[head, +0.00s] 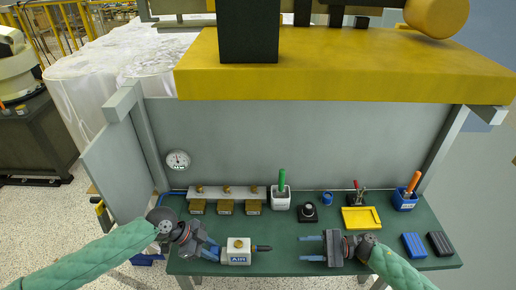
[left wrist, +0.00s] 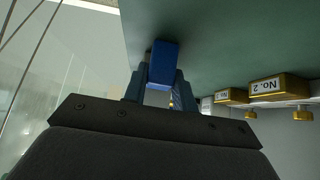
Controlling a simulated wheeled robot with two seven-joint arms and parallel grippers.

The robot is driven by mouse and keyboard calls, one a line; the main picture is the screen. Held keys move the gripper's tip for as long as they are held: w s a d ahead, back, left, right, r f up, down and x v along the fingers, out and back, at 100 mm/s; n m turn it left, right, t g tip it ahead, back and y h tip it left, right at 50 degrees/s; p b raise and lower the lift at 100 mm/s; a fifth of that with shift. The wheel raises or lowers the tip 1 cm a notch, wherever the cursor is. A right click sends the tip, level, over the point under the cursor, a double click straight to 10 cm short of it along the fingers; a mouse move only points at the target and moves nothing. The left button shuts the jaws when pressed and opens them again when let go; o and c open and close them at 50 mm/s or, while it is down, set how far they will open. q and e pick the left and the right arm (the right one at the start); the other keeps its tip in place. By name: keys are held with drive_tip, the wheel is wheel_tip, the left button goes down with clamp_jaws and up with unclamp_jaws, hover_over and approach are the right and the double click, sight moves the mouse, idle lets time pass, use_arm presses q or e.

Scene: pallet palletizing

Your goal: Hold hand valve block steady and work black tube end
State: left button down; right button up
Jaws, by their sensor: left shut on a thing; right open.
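The hand valve block (head: 237,251) is a white block marked AIR with a brass knob on top, on the green bench in the head view. A black tube end (head: 263,248) with an orange part sticks out of its right side. My left gripper (head: 216,252) is shut on the block's left side.
Brass valve blocks on a rail (head: 227,192) stand behind, labelled in the left wrist view (left wrist: 264,88). A white holder (head: 281,198), black knob (head: 307,212), yellow tray (head: 361,218) and blue cup (head: 404,201) stand along the back. Blue and black blocks (head: 414,245) lie at right.

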use_arm(q)
drive_tip(key=c, duration=1)
unclamp_jaws()
drive_tip(key=shift+c, duration=0.2)
